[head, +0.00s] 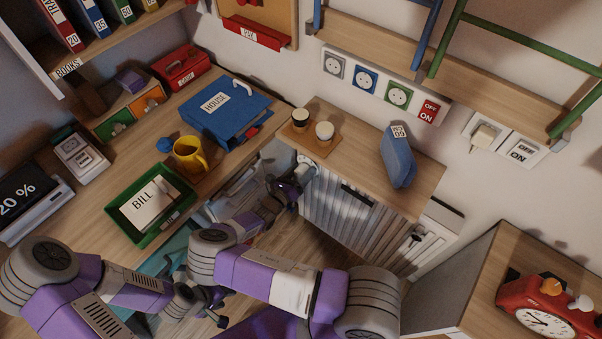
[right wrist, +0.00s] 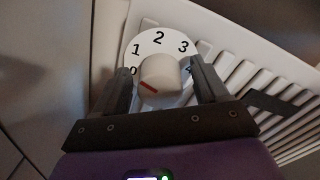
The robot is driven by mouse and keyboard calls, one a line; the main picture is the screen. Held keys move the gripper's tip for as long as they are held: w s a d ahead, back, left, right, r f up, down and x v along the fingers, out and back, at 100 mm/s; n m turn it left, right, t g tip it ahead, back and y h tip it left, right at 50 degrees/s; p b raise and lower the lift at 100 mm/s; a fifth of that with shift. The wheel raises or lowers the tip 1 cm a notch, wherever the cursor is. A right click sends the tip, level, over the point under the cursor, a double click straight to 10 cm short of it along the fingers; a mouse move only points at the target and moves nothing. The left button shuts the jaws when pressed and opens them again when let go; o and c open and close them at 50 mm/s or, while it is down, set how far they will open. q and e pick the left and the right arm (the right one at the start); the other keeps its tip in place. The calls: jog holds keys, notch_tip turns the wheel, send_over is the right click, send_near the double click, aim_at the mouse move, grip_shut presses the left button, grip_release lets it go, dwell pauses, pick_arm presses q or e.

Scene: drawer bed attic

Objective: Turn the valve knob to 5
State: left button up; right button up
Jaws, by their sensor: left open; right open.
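The valve knob (right wrist: 160,78) is a pale round knob with a red mark at its lower left, pointing nearest the 0. It sits on a white dial (right wrist: 143,40) where 1, 2 and 3 read clearly; 0 and 4 are partly hidden by the fingers, and 5 cannot be seen. My right gripper (right wrist: 164,72) is open with one finger on each side of the knob; contact cannot be told. In the head view my right gripper (head: 296,180) is at the left end of the radiator (head: 335,210), hiding the knob. My left gripper (head: 217,308) is low, away from it.
A wooden shelf (head: 415,185) above the radiator carries two cups on a board (head: 310,137) and a blue object (head: 397,158). The desk at left holds a green tray (head: 150,235), yellow mug (head: 190,155) and blue binder (head: 225,110). A red clock (head: 545,310) stands lower right.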

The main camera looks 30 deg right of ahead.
jog(key=shift+c, duration=0.3)
jog(key=c, duration=1)
